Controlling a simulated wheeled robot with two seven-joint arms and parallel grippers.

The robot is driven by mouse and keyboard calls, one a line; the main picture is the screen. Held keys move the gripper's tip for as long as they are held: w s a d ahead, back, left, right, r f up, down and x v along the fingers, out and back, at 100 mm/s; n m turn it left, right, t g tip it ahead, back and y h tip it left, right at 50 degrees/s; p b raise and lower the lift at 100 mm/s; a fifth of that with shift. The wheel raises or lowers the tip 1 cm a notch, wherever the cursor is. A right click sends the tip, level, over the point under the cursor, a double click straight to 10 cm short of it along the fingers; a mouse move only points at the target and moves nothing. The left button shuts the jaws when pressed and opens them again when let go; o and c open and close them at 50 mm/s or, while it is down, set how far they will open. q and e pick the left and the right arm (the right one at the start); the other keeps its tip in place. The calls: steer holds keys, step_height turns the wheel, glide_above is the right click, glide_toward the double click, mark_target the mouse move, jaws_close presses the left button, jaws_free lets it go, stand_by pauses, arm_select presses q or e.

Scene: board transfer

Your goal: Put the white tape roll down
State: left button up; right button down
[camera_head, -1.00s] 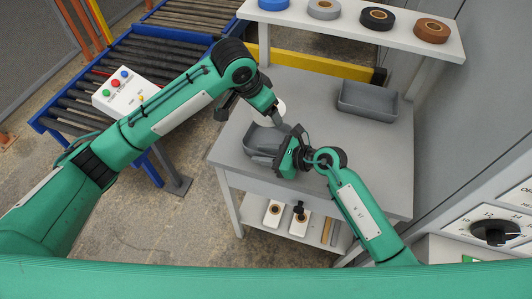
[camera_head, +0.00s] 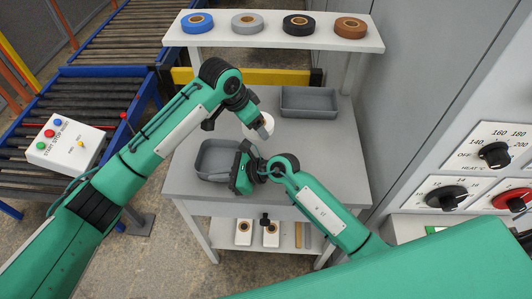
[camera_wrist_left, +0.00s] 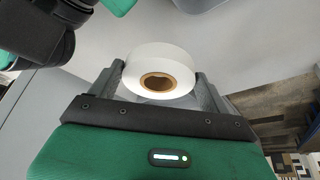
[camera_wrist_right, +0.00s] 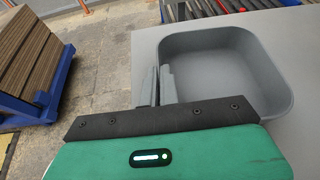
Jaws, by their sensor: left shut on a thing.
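The white tape roll (camera_wrist_left: 158,72) has a brown core and sits between the two fingers of my left gripper (camera_wrist_left: 160,88). My left gripper is shut on it. In the head view the roll (camera_head: 258,130) shows above the middle of the grey table (camera_head: 300,165), partly hidden by my left gripper (camera_head: 264,122). I cannot tell how high it is. My right gripper (camera_head: 236,174) is at the right side of the near grey tray (camera_head: 204,158). In the right wrist view, its fingers (camera_wrist_right: 160,86) are close together, one on each side of the tray's wall.
A second grey tray (camera_head: 309,102) stands at the back right. A white shelf (camera_head: 275,37) behind holds a blue (camera_head: 197,23), a grey (camera_head: 247,23), a black (camera_head: 298,25) and a brown roll (camera_head: 350,28). A control panel (camera_head: 490,150) is at the right. The table's right part is clear.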

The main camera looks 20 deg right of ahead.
mark_target(265, 125)
arm_select(q)
steer(key=d, duration=0.1)
steer(key=d+f+m, duration=0.1)
steer(key=d, duration=0.1)
steer(key=shift+f, duration=0.1)
step_height(265, 125, down, 9)
steer(key=shift+f, duration=0.2)
steer(key=shift+f, duration=0.1)
steer(key=o, duration=1)
